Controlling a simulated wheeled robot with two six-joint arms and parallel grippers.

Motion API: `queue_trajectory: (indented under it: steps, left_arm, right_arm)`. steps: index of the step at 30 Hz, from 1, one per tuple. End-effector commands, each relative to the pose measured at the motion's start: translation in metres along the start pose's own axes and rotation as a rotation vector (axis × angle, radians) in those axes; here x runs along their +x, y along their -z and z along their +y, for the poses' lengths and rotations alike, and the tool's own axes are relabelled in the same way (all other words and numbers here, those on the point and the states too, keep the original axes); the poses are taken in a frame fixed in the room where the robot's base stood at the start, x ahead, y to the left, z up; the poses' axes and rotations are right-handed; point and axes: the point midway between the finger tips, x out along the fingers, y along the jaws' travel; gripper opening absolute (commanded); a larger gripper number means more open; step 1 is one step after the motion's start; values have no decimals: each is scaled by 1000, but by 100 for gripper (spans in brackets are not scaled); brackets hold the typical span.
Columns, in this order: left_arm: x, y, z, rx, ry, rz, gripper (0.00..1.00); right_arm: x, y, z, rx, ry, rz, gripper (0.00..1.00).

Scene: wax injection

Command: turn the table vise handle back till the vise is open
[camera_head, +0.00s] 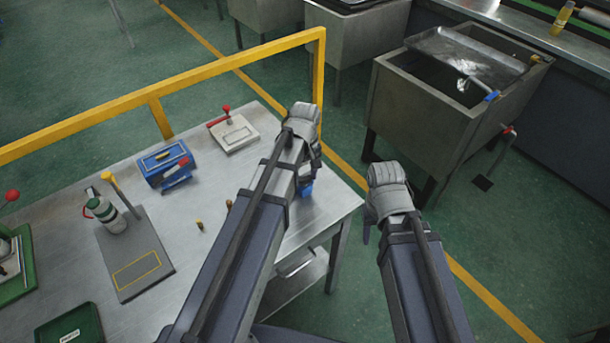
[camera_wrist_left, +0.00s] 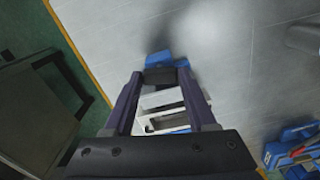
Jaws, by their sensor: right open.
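The table vise is mostly hidden under my left arm. In the head view a small blue part of it (camera_head: 306,189) shows beside the arm, near the right edge of the metal table. In the left wrist view blue parts (camera_wrist_left: 157,60) and pale parts, probably also of the vise, show around and through my left gripper (camera_wrist_left: 162,77). The gripper is over or at the vise. Its grip and the handle cannot be made out. My right gripper (camera_head: 368,232) is open, off the table to the right, mostly hidden by its own wrist.
The metal table (camera_head: 80,287) also carries a blue box (camera_head: 165,164), a pale plate with a red-knobbed lever (camera_head: 234,133), a grey board with a bottle (camera_head: 109,216) and small brass pieces. A yellow rail (camera_head: 230,63) runs behind. A steel tank (camera_head: 425,110) stands on the right.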

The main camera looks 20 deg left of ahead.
Motion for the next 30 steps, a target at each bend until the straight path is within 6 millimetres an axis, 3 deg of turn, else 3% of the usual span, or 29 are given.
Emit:
queue_trajectory:
  steps: [2, 14, 30]
  left_arm:
    - [0, 0, 0, 0, 0, 0, 46]
    - [0, 0, 0, 0, 0, 0, 2]
    - [0, 0, 0, -229, 0, 0, 0]
  right_arm:
    - [0, 0, 0, 0, 0, 0, 50]
    - [0, 0, 0, 0, 0, 0, 50]
    - [0, 0, 0, 0, 0, 0, 50]
